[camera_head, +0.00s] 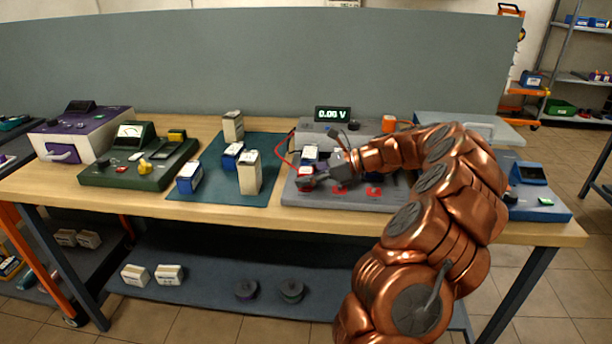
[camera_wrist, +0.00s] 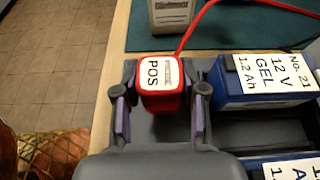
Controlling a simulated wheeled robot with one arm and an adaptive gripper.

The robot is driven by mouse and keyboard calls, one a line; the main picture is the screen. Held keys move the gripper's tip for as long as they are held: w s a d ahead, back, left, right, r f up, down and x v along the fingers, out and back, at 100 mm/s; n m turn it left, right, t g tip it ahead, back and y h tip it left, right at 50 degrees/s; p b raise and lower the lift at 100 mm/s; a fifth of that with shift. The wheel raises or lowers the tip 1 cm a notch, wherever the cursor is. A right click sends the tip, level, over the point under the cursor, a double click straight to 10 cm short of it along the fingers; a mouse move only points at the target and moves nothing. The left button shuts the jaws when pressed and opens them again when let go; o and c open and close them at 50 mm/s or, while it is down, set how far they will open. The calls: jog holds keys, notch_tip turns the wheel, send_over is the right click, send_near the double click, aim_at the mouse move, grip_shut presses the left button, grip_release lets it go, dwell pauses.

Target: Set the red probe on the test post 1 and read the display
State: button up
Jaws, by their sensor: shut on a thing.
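The red probe (camera_wrist: 160,85) has a white label reading POS, and a red cable runs up from it in the wrist view. My gripper (camera_wrist: 160,108) is shut on it, one finger on each side. In the head view my gripper (camera_head: 318,181) is over the left front of the grey test station (camera_head: 400,204). The display (camera_head: 333,114) at the back of the station reads 0.00 V. Red marks (camera_head: 374,191) show on the station's front; I cannot tell which is test post 1. The probe's tip is hidden, so contact with a post cannot be told.
A blue battery (camera_wrist: 265,82) labelled No. 21, 12 V GEL, 1.2 Ah lies close right of the probe. Several batteries stand on the green mat (camera_head: 215,188). A green meter (camera_head: 140,165) is further left and a blue device (camera_head: 538,195) at the right end.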

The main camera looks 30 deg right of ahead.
jog(key=shift+f, duration=0.55)
jog(key=o, duration=0.9)
jog(key=shift+p+v, duration=2.85)
jog(key=shift+v, duration=2.7)
jog(key=shift+a, duration=0.1)
